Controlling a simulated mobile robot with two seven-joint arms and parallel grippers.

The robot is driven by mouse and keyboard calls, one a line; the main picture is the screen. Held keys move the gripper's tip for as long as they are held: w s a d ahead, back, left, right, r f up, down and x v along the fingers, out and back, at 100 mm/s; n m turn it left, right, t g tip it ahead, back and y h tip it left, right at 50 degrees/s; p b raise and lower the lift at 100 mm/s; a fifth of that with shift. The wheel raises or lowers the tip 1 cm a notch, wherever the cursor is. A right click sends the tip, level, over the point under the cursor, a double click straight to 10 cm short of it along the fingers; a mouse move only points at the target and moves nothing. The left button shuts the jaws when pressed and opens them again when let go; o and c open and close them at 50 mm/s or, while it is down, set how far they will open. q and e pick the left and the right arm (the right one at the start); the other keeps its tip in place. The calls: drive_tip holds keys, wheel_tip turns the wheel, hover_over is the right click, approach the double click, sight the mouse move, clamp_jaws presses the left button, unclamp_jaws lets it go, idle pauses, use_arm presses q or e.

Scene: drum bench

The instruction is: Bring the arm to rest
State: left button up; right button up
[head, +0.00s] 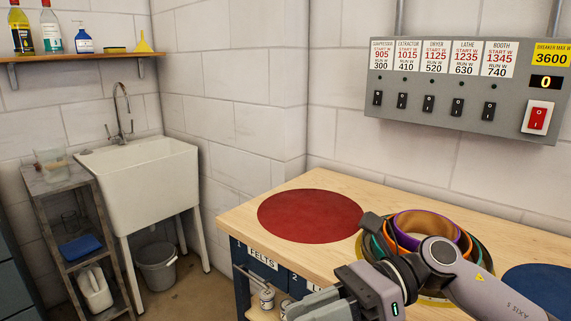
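My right arm comes in from the lower right and reaches across the front of the wooden bench (315,185). Its gripper (305,305) points left at the bottom edge of the head view, by the bench's front edge. The grey fingers are partly cut off by the frame, and I cannot tell whether they are apart or closed. No held object shows. My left gripper is not in view.
A red disc (310,215) and a blue disc (540,288) lie on the bench. Coloured rings (425,222) sit between them, partly behind my arm. A switch panel (465,85) hangs above. A sink (140,180) and shelf rack (75,190) stand left.

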drive_tip(key=w+d+f+n+t+h+p, duration=0.2)
drive_tip(key=w+d+f+n+t, duration=0.15)
drive_tip(key=n+t, duration=1.1)
drive_tip(key=w+d+f+n+t+h+p, duration=0.1)
drive_tip(key=w+d+f+n+t, duration=0.35)
drive_tip(key=n, duration=1.65)
drive_tip(key=s+d+f+m+g+h+p, duration=0.1)
drive_tip(key=s+d+f+m+g+h, duration=0.1)
drive_tip(key=s+d+f+m+h, duration=0.2)
drive_tip(key=s+d+f+m+g+h, duration=0.1)
drive_tip(key=s+d+f+m+h, duration=0.4)
drive_tip(key=s+f+m, duration=0.6)
drive_tip(key=s+f+h, duration=0.1)
drive_tip(key=s+f, duration=0.2)
drive_tip(key=f, duration=0.3)
drive_tip(key=shift+f+g+p, duration=0.3)
drive_tip(key=shift+g+p, duration=0.05)
drive_tip(key=shift+g, duration=0.05)
